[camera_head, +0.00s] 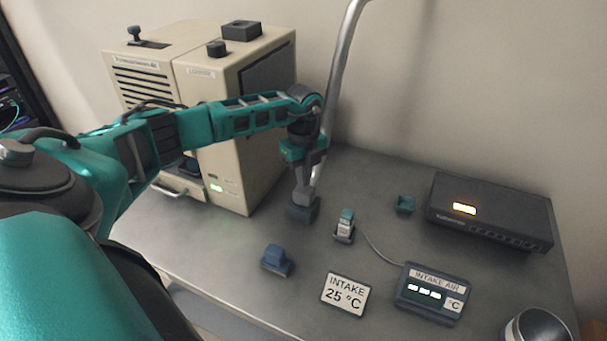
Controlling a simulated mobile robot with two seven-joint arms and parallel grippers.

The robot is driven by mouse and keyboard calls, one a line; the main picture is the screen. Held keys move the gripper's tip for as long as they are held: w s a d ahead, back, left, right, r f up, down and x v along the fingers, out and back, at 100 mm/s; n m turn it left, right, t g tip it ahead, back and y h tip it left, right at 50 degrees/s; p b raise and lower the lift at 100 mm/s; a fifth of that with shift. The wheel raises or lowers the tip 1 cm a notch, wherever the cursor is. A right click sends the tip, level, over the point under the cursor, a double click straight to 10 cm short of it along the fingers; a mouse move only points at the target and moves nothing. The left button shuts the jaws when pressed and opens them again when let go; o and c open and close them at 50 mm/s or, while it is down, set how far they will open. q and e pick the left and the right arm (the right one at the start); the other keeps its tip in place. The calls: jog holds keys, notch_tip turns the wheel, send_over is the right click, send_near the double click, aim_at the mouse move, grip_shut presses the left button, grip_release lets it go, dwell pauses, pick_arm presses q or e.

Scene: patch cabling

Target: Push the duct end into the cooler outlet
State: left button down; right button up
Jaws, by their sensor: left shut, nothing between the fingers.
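A silver pipe (343,60), perhaps the duct, comes down from the top edge and runs behind my left wrist. A small dark block (303,210) sits at the table below it; I cannot tell if it is the pipe's end piece. My left gripper (305,188) points down beside the lower pipe, just above the block. It is shut and holds nothing; whether it touches the pipe is unclear. Beige cabinets (222,75) stand at the back left, partly hidden by my left arm. I cannot make out which opening is the cooler outlet. My right gripper is not in view.
A black box (490,212) is at the right. A silver cylinder (537,329) is at the front right.

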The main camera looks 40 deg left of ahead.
aim_at(303, 190)
pick_arm(q)
jog(key=shift+r, duration=0.35)
jog(key=c, duration=1.9)
grip_release()
jog(key=o, duration=0.5)
notch_tip(303, 190, up, 13)
jog(key=shift+f, duration=0.1)
